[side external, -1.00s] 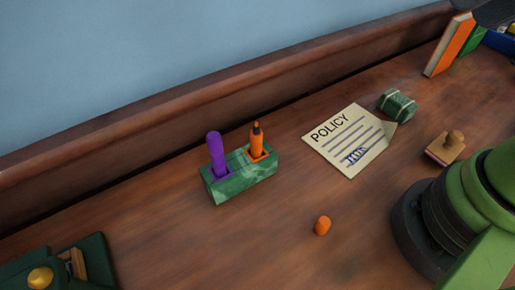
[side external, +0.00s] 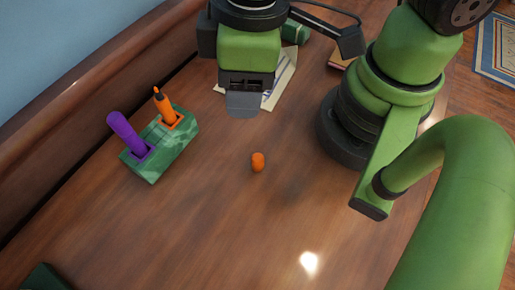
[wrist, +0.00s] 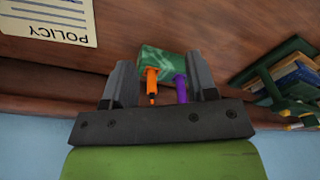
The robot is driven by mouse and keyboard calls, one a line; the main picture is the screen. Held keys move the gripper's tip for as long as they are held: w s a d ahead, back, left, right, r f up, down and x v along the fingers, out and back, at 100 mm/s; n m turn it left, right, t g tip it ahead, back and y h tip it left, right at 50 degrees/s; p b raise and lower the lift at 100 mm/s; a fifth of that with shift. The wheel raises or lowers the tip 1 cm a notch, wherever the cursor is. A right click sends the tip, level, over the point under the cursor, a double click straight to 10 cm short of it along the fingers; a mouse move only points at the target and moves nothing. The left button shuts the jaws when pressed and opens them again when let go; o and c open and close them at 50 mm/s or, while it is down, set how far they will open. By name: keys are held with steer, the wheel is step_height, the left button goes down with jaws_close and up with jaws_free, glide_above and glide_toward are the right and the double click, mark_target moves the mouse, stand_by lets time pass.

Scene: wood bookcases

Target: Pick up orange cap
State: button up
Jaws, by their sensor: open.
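The small orange cap (side external: 258,161) lies alone on the brown wooden desk, near the middle of the side external view. My gripper (side external: 243,104) is above the desk, higher in the picture than the cap and apart from it. In the wrist view, the two grey fingers of my gripper (wrist: 160,65) are spread, with nothing held between them. The cap does not show in the wrist view. An orange marker without a cap (side external: 166,107) stands in a green marbled holder (side external: 158,163), which also shows beyond the fingers in the wrist view (wrist: 158,58).
A purple marker (side external: 124,131) stands in the same holder. The policy paper (wrist: 50,17) lies partly behind my gripper in the side view. Books (wrist: 290,80) stand at the right in the wrist view. The desk around the cap is clear.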

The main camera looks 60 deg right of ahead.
mark_target(258, 157)
steer(key=s+f, duration=0.1)
steer(key=s+a+f+n, duration=0.1)
steer(key=f, duration=0.1)
steer(key=f+n+h, duration=0.1)
steer(key=shift+s+a+f+g, duration=0.35)
steer(key=shift+s+g, duration=0.05)
steer(key=shift+s+f, duration=0.1)
steer(key=shift+f, duration=4.85)
jaws_close()
